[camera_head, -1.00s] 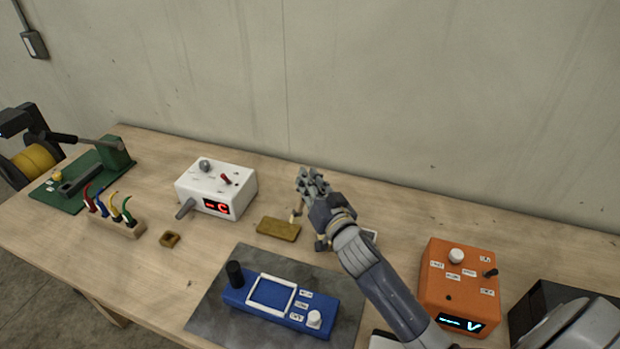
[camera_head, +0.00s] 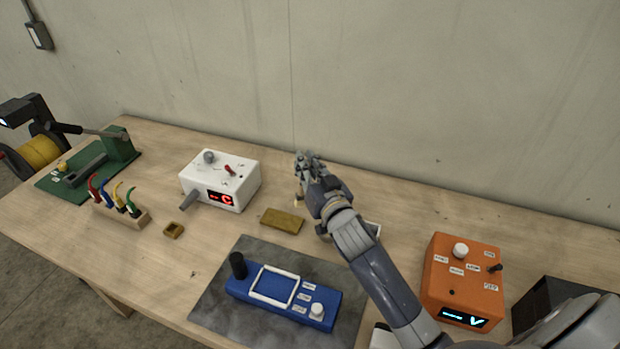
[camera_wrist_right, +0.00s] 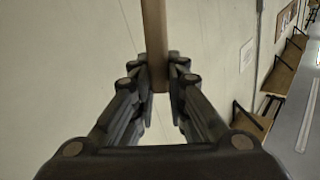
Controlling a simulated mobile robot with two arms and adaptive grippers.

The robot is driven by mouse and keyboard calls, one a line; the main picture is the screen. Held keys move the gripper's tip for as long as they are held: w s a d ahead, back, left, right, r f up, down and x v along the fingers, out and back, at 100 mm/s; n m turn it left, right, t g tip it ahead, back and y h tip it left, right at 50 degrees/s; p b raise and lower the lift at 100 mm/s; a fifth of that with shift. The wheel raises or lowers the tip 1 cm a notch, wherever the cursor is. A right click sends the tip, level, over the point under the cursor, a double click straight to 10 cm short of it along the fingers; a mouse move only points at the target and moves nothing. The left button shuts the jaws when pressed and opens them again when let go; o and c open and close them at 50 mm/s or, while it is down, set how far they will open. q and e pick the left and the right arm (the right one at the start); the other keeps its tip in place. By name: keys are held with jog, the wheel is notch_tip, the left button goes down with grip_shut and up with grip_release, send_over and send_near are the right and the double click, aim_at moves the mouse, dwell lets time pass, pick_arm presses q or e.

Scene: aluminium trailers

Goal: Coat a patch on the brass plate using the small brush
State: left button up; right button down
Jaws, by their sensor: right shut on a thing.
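The brass plate (camera_head: 283,221) lies flat on the wooden bench, behind the blue device. My right gripper (camera_head: 308,172) is raised behind and to the right of the plate. It is shut on the small brush (camera_head: 298,203), whose pale tip shows just below the fingers, apart from the plate. In the right wrist view the brush's brown handle (camera_wrist_right: 155,40) stands between the closed fingers (camera_wrist_right: 160,75). Most of the brush is hidden by the hand in the head view. I cannot make out a coated patch on the plate. My left gripper is not in view.
A white box (camera_head: 222,180) with a red display stands left of the plate. A small brass-coloured cup (camera_head: 173,230) sits nearer the front. The blue device (camera_head: 272,296) lies on a grey mat (camera_head: 222,318). An orange box (camera_head: 462,279) stands right of my arm.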

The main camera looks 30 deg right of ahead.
jog(key=shift+w+a+r+n, duration=0.75)
jog(key=shift+a+r+n, duration=0.1)
jog(key=shift+r+n, duration=0.25)
jog(key=b, duration=0.5)
send_over(299, 196)
jog(key=w, duration=0.2)
notch_tip(299, 196, down, 5)
jog(key=shift+w+d, duration=0.1)
jog(key=shift+d, duration=0.3)
jog(key=shift+r, duration=0.1)
